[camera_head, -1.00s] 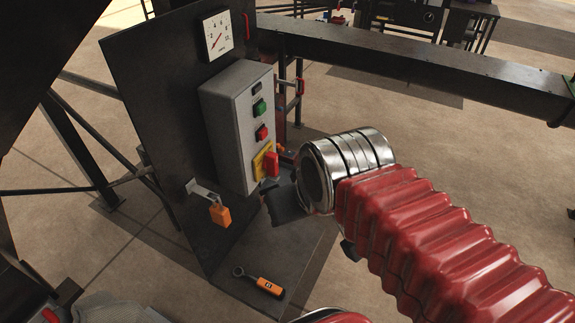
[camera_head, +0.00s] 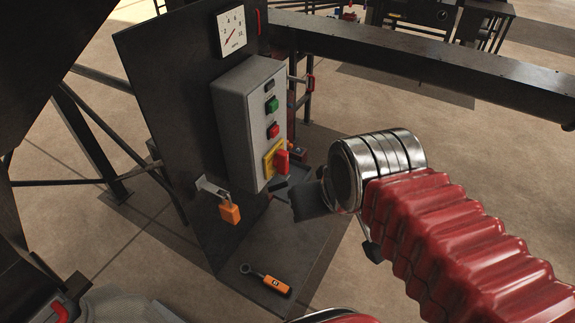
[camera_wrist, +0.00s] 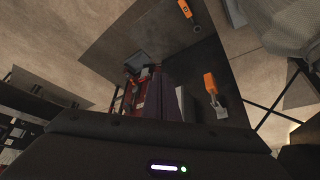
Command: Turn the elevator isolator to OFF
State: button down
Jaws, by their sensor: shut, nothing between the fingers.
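The isolator is a red handle (camera_head: 282,161) on a yellow plate (camera_head: 268,160), low on the front of the grey control box (camera_head: 243,130). The handle looks roughly upright in the head view; I cannot read its markings. My gripper (camera_head: 280,190) is shut and empty, a dark shape below and right of the handle, apart from it. Its fingertips are small and hard to make out. In the wrist view my dark gripper body fills the bottom, and I cannot clearly make out the isolator.
Red and green buttons (camera_head: 271,104) sit above the isolator. An orange-handled tool (camera_head: 267,280) lies on the base plate. A dark beam (camera_head: 430,55) runs behind.

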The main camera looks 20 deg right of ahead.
aim_at(282, 161)
jog(key=u, duration=0.1)
jog(key=k, duration=1.45)
jog(key=u, duration=0.65)
jog(key=i, duration=1)
jog(key=u, duration=0.1)
